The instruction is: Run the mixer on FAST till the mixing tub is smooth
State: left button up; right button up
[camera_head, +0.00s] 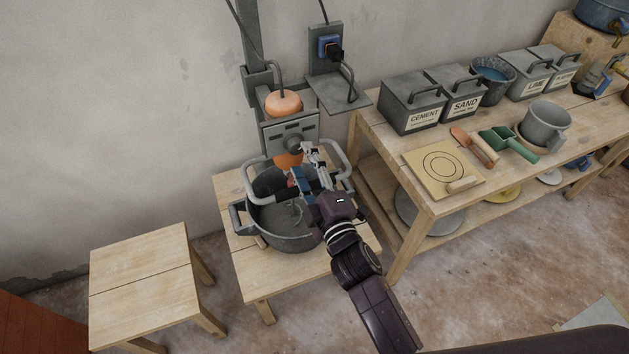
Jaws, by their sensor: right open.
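The mixer (284,103) is mounted on a grey post by the wall, with an orange motor and a grey front plate with a dark knob (292,143). Its looped handles stand out on both sides. The mixing tub (280,238) is a dark grey pot under it on a small wooden table. Grey material (283,215) lies in the tub around the stirrer; I cannot tell how smooth it is. My right gripper (309,150) is open in front of the mixer, close below and right of the knob. I cannot tell if it touches. My left gripper is not in view.
A workbench (388,153) at right bears the cement box (412,118), sand box (455,103), lime box (527,86), a grey mug (545,127) and trowels. A bare wooden stool (140,270) stands left. A plug (332,50) sits in the wall socket.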

jog(key=v, duration=0.8)
dwell(0.4)
jog(key=s+d+f+m+g+h, duration=0.1)
jog(key=s+d+f+m+g, duration=0.2)
jog(key=f, duration=0.9)
jog(key=s+d+f+m+g+h, duration=0.15)
jog(key=s+f, duration=0.25)
jog(key=f, duration=0.8)
jog(key=s+d+f+m+g+h, duration=0.1)
jog(key=s+d+f+m+g, duration=0.2)
jog(key=f, duration=0.9)
jog(key=s+d+f+m+g, duration=0.2)
jog(key=s+f, duration=0.4)
jog(key=s, duration=0.4)
jog(key=s+d+f+m+g+h, duration=0.1)
jog(key=s+d+f+m+g, duration=0.2)
jog(key=s+d+f, duration=0.3)
jog(key=s+d+f+m+g+h, duration=0.1)
jog(key=s+f, duration=0.6)
jog(key=s, duration=0.8)
jog(key=d+m+g, duration=0.1)
jog(key=d+g, duration=0.1)
jog(key=d, duration=0.1)
jog(key=shift+s+f+g, duration=0.2)
jog(key=shift+f+g, duration=0.05)
jog(key=shift+g, duration=0.1)
jog(key=shift+m, duration=0.25)
